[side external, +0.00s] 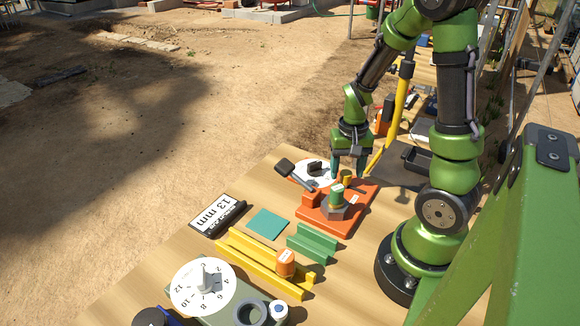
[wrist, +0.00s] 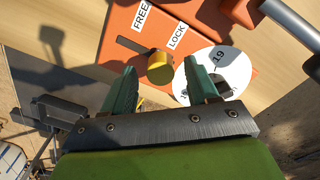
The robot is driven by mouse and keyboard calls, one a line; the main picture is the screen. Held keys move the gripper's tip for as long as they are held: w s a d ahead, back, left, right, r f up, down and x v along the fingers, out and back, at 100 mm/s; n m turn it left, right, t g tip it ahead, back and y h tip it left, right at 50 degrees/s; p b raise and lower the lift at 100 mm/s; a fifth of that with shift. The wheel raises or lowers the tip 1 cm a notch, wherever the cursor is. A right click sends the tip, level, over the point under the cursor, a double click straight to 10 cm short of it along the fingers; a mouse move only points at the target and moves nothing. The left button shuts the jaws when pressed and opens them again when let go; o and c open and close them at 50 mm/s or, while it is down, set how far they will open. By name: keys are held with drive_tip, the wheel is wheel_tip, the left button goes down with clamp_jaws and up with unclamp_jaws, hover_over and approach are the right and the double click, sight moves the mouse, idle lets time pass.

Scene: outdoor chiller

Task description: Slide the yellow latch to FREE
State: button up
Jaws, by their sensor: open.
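The yellow latch (wrist: 160,68) is a short round knob on an orange plate (wrist: 112,50). It sits at the LOCK end of a dark slot (wrist: 132,46), below the LOCK label (wrist: 177,37). The FREE label (wrist: 141,16) is further left along the slot. My gripper (wrist: 161,72) is open, with one green finger on each side of the latch and gaps showing between. In the side view, my gripper (side external: 349,172) points down at the far corner of the plate, and the latch (side external: 347,177) shows between the fingertips. I cannot tell whether the fingertips reach below its top.
A white dial (wrist: 236,68) lies close by the right finger. Yellow rails (side external: 265,265) and green rails (side external: 312,243) lie on the wooden table.

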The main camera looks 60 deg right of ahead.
drive_tip(key=shift+f, duration=0.25)
clamp_jaws()
idle(1.4)
